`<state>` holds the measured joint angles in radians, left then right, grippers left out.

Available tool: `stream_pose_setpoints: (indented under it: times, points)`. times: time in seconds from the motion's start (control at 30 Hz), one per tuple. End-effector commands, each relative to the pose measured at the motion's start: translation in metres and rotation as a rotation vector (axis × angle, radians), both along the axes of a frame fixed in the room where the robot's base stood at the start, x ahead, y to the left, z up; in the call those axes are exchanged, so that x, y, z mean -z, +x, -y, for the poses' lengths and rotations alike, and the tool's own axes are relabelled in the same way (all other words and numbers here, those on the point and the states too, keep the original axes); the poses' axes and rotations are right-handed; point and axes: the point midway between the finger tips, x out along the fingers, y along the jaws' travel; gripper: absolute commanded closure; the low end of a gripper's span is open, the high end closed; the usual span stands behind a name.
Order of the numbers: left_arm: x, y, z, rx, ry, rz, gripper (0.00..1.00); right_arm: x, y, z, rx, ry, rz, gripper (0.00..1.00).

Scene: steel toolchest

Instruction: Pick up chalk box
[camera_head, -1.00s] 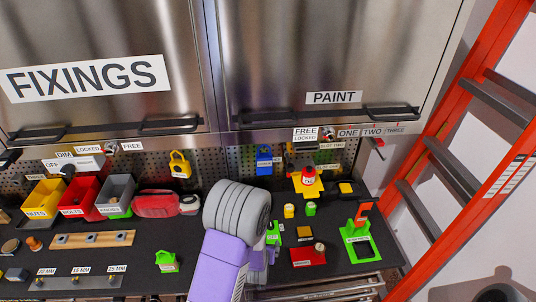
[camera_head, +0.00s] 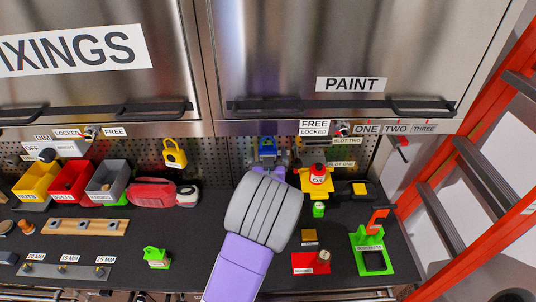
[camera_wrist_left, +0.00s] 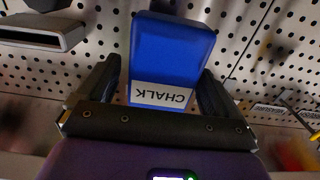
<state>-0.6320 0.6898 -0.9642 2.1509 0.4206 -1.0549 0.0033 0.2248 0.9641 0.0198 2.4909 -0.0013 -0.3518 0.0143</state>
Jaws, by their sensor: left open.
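The blue chalk box (camera_wrist_left: 172,50) hangs at the perforated back panel. Its white CHALK label reads upside down in the left wrist view. In the head view a small part of the box (camera_head: 267,146) shows above my left wrist, which hides the rest. My left gripper (camera_wrist_left: 158,72) is open, with one dark finger on each side of the box's labelled end. In the head view the gripper (camera_head: 267,158) is at the box, in front of the panel. I cannot tell whether the fingers touch it. My right gripper is not in view.
A yellow padlock (camera_head: 174,153) hangs on the panel to the left. A red-and-white bottle (camera_head: 318,174) on a yellow holder stands close on the right. Yellow, red and grey bins (camera_head: 106,180) sit at left. Cabinet handles (camera_head: 284,106) jut out above.

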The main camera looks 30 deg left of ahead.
Motion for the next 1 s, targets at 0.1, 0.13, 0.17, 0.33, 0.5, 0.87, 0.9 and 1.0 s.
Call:
stream_pose_setpoints:
  times: [0.1, 0.13, 0.17, 0.33, 0.5, 0.87, 0.9, 1.0]
  points:
    - [0.001, 0.011, -0.008, -0.001, 0.001, -0.002, 0.06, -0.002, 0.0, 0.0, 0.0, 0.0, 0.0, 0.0]
    - [0.001, 0.013, -0.009, -0.001, 0.002, -0.003, 0.06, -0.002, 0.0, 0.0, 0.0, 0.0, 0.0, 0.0]
    - [0.002, 0.014, -0.01, -0.001, 0.001, -0.004, 0.06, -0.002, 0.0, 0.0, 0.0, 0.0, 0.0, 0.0]
    - [0.002, 0.016, -0.01, 0.0, -0.001, -0.003, 0.06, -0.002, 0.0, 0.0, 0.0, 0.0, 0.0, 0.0]
    - [0.002, 0.016, -0.01, 0.0, -0.001, -0.003, 0.2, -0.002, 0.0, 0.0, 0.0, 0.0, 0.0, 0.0]
    - [0.002, 0.015, -0.01, 0.0, -0.001, -0.002, 0.67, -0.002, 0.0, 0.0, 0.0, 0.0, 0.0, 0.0]
    - [0.002, 0.015, -0.01, 0.0, -0.001, -0.002, 0.67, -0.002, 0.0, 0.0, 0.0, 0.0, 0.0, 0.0]
    - [0.001, 0.015, -0.01, 0.0, -0.001, -0.002, 0.67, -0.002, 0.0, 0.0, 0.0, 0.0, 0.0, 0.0]
